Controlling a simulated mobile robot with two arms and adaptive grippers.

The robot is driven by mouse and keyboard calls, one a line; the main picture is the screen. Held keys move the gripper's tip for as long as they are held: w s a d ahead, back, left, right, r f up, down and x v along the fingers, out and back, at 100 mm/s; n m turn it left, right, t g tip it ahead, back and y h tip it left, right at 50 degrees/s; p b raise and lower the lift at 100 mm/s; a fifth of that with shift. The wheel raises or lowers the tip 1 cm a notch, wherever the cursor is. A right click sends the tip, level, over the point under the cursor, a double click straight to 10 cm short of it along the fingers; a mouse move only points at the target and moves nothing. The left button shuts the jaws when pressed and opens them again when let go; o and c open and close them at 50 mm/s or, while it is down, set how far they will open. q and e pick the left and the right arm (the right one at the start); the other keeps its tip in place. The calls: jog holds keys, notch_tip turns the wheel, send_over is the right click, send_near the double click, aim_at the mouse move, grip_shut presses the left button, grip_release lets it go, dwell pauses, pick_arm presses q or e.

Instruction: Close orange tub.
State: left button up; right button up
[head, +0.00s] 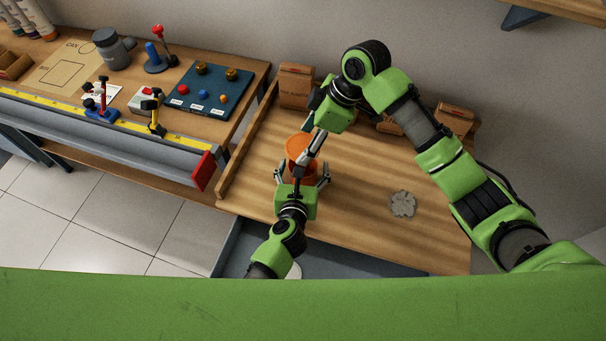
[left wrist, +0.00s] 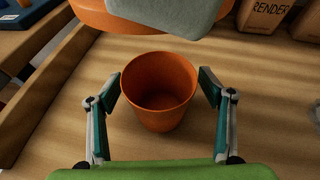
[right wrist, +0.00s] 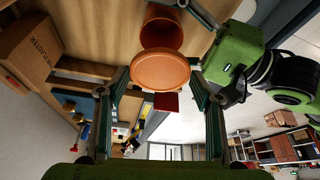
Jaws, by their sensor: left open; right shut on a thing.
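The orange tub (left wrist: 158,112) stands upright on the wooden bench, its mouth uncovered and its inside looking empty. My left gripper (left wrist: 161,88) is open, with one finger on each side of the tub. In the head view, the arms partly hide the tub. My right gripper (head: 309,150) is shut on the round orange lid (right wrist: 160,72), which it holds above and beyond the tub, apart from its rim. The lid also shows in the head view (head: 298,143), and its edge crosses the top of the left wrist view (left wrist: 90,14).
Paper bags (head: 296,86) stand along the bench's back edge. A grey lumpy patch (head: 403,204) lies on the bench at right; the wood around it is clear. A raised wooden edge (head: 247,145) borders the left side. Another bench with tools (head: 120,80) is beyond it.

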pick_arm(q)
jog(key=c, duration=1.7)
pick_arm(e)
jog(key=shift+f, duration=2.55)
jog(key=shift+f, duration=0.85)
jog(key=shift+f, duration=0.75)
jog(key=o, duration=0.8)
jog(key=shift+d+r, duration=0.1)
